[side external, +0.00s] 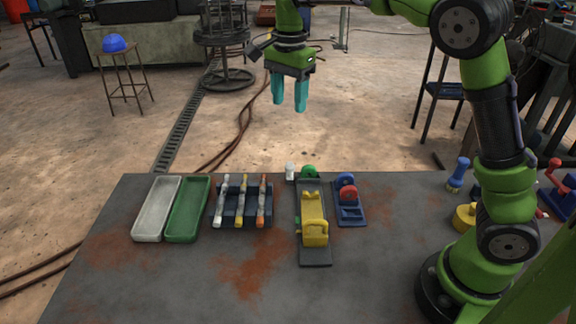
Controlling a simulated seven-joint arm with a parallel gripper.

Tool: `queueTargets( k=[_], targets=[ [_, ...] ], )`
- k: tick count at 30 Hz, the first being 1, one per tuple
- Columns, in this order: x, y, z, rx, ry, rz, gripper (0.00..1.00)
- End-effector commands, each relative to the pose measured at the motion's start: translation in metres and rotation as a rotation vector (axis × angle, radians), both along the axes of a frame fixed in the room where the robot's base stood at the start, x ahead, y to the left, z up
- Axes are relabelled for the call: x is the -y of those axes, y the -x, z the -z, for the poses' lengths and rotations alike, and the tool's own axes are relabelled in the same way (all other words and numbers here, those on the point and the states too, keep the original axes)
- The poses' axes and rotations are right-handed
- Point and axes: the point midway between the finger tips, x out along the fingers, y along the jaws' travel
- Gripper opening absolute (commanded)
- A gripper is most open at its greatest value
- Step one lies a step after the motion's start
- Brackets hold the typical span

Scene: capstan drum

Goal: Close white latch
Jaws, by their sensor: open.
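My gripper (289,93) hangs high above the far edge of the table, with its two teal fingers apart and nothing between them. A small white upright piece (290,170) stands at the table's far edge, well below my gripper. It is the only white part near the latch fixtures; whether it is the white latch's handle, and its exact position, is too small to tell. A grey plate (316,254) beside it carries a yellow latch-like part (314,212), with a green rounded part (309,172) at its far end.
A blue fixture with a red round part (348,194) sits right of the plate. Left are a rack of several striped sticks (240,207), a green tray (187,210) and a white tray (156,209). A blue-handled tool (458,175) stands right. The table's front middle is clear.

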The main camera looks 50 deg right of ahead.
Motion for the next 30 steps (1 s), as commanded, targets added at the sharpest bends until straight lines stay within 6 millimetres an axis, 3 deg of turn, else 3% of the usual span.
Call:
queueTargets(
  k=[2, 8, 24, 30],
  targets=[
    [-0.002, 0.003, -0.007, -0.01, -0.011, 0.078, 0.52],
    [-0.003, 0.006, 0.007, -0.023, -0.019, 0.116, 0.52],
    [-0.003, 0.007, 0.12, -0.023, -0.018, 0.114, 0.52],
    [-0.003, 0.006, 0.15, -0.021, -0.019, 0.114, 0.52]
  ],
)
